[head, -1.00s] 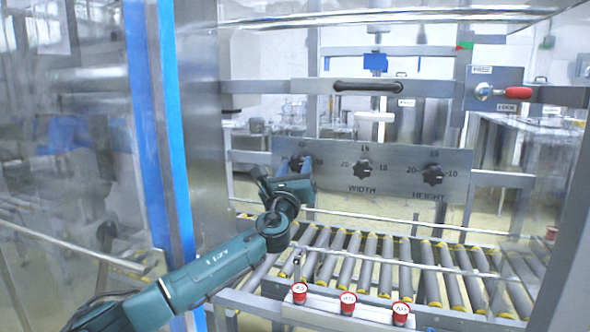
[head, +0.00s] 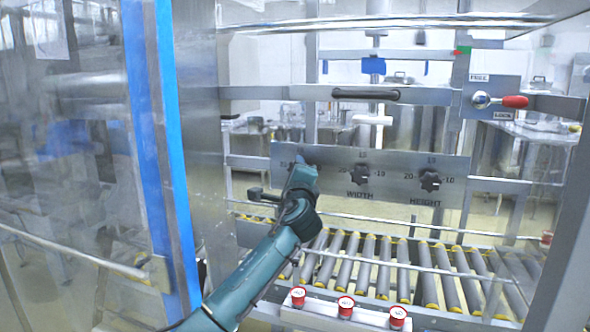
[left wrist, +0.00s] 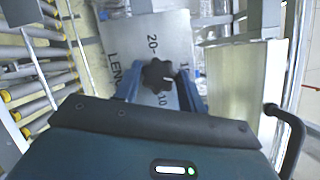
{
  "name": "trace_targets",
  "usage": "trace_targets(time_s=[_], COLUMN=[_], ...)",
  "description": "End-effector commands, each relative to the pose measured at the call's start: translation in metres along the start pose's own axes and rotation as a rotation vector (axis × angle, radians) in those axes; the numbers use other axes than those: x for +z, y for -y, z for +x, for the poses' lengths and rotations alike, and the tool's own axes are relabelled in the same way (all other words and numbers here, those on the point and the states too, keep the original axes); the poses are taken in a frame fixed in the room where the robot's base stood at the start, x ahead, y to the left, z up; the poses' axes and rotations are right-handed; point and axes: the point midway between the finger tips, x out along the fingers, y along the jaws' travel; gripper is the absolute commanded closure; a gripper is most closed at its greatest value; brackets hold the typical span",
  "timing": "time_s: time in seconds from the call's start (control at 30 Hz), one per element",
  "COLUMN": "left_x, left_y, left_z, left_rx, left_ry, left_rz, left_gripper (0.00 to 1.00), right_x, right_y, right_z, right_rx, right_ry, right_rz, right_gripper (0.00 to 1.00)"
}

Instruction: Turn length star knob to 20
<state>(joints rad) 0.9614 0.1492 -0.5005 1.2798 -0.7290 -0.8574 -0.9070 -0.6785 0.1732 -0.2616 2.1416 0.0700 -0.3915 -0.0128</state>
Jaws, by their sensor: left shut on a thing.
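The dark star knob for length (left wrist: 157,76) is on the grey metal panel (left wrist: 181,38) in the left wrist view. The numbers 20 and 10 and part of the word LENGTH show around it; a small pale mark is on the knob's right side. My left gripper (left wrist: 157,88) has its blue fingers on either side of the knob, shut on it. In the head view my left gripper (head: 304,160) covers most of this knob at the panel's left end (head: 325,160). My right gripper is not in view.
The width knob (head: 359,173) and height knob (head: 430,180) sit to the right on the panel. A roller conveyor (head: 395,265) lies below, with red-rimmed buttons (head: 346,306) in front. A blue-edged post (head: 172,160) stands left of my arm. A red-tipped lock handle (head: 513,101) is at upper right.

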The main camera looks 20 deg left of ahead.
Motion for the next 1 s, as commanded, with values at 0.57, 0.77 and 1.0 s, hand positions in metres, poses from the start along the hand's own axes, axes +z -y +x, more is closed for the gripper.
trace_targets(time_s=[0.57, 0.77, 1.0], left_x=[0.002, 0.003, 0.004], left_y=[0.008, 0.009, 0.01], left_z=[0.001, 0.001, 0.002], left_rx=[0.21, 0.282, 0.369], left_ry=[0.0, 0.0, 0.0], left_rz=[-0.51, -0.685, -0.896], left_gripper=[0.82, 0.82, 0.82], right_x=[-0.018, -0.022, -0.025], right_y=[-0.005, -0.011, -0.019], right_z=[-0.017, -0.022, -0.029], right_rx=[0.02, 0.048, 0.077], right_ry=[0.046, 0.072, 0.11], right_rz=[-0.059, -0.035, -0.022], right_gripper=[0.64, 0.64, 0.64])
